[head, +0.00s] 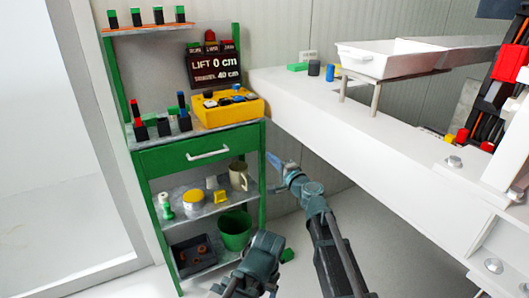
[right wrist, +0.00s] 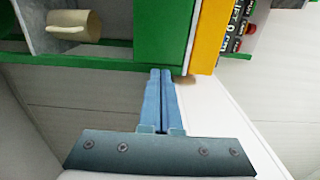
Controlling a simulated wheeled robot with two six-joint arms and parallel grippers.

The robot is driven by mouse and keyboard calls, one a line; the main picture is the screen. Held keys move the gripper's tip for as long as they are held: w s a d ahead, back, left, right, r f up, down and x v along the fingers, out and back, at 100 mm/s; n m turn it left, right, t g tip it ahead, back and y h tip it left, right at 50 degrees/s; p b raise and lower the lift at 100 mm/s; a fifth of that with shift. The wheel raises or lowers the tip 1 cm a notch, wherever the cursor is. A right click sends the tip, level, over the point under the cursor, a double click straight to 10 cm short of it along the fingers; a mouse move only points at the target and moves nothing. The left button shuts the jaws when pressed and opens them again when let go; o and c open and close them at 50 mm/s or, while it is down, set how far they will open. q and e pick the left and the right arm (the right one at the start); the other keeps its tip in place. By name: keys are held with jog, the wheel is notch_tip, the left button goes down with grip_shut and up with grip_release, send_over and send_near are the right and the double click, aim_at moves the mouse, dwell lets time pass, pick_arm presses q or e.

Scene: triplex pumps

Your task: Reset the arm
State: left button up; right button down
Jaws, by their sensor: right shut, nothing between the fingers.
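My right arm (head: 330,235) reaches up from the bottom of the head view. Its blue gripper (head: 274,160) is beside the right edge of the green cart, at about drawer height. In the right wrist view the two blue fingers (right wrist: 161,72) lie together, shut and empty. Their tips appear close to the green cart frame (right wrist: 120,55); I cannot tell whether they touch it. Part of my left arm (head: 262,255) shows low in the head view, in front of the cart's lower part. I do not see its fingers.
The green cart (head: 200,139) holds a yellow control box (head: 228,110), a sign (head: 214,65), a mug (head: 238,176) and a green bucket (head: 235,230). A white machine bench (head: 350,125) with a white tray (head: 370,62) stands at right. Open floor (head: 400,240) lies below the bench.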

jog(key=s+d+f+n+g+h, duration=0.1)
jog(key=s+d+f+n+g, duration=0.1)
jog(key=s+f+n+g, duration=0.4)
jog(key=s+d+f+n+g+h, duration=0.1)
jog(key=s+d+f+n+g, duration=0.15)
jog(key=s+f, duration=0.55)
jog(key=s+d+f+n+g+h, duration=0.1)
jog(key=s+d+f+g+h, duration=0.25)
jog(key=s+d, duration=0.55)
jog(key=s+d+f+n+g+h, duration=0.2)
jog(key=s+d+f+h, duration=0.25)
jog(key=s+d, duration=0.4)
jog(key=s+a+r+n+g+h+p, duration=0.1)
jog(key=s+a+n, duration=0.4)
jog(key=a, duration=0.6)
notch_tip(320, 180, up, 28)
jog(key=m+p, duration=0.1)
jog(key=p, duration=2.7)
jog(key=shift+s+r, duration=0.15)
jog(key=shift+r, duration=0.1)
